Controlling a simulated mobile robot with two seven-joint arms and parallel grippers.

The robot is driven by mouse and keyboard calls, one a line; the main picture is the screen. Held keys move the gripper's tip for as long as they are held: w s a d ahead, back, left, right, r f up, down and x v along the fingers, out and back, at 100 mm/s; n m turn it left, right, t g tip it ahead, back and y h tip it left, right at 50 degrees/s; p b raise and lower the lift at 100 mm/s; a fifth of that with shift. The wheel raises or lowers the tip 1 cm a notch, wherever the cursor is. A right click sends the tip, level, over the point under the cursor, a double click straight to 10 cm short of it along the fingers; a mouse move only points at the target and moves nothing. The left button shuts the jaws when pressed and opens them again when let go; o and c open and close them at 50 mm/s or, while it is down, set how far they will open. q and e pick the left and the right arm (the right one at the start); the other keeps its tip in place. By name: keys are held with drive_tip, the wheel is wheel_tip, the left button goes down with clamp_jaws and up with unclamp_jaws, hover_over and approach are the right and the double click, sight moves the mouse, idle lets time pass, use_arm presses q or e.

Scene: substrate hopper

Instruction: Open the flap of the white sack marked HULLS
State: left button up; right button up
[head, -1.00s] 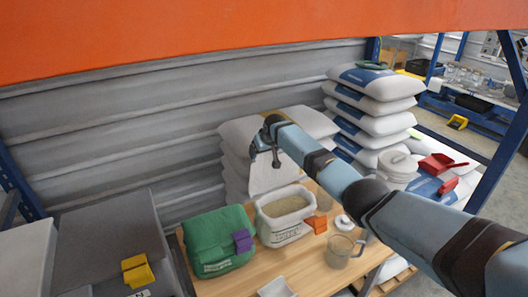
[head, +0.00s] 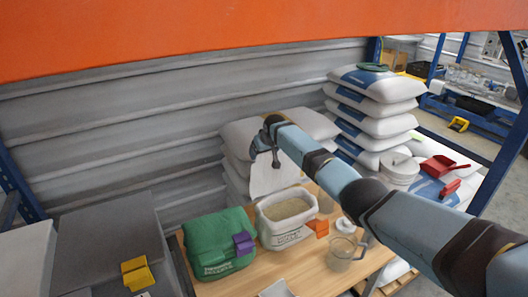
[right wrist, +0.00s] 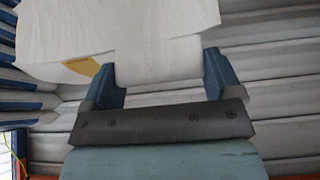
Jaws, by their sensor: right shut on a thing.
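The white sack (head: 285,232) stands on the wooden table with its mouth open and tan, grainy contents showing. Dark print on its front is too small to read surely. Its white flap (head: 276,180) stands up at the back of the mouth. My right gripper (head: 264,152) is at the flap's upper edge, above and behind the sack. In the right wrist view the gripper (right wrist: 160,80) has white sheet material, the flap (right wrist: 160,60), between its two blue fingers and is shut on it. My left gripper is not in view.
A green sack (head: 217,240) with a purple clip (head: 244,243) stands left of the white sack. An orange clip (head: 318,228), a clear jug (head: 342,252) and a white scoop (head: 277,289) are close by. Stacked sacks (head: 375,112) stand behind. An orange beam (head: 250,35) crosses overhead.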

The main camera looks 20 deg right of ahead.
drive_tip(key=o, duration=1.1)
drive_tip(key=shift+a+f, duration=0.1)
drive_tip(key=shift+f, duration=0.1)
drive_tip(key=shift+c, duration=0.2)
drive_tip(key=shift+o, duration=0.2)
drive_tip(key=shift+w, duration=0.1)
drive_tip(key=v, duration=1.3)
drive_tip(key=shift+r, duration=0.35)
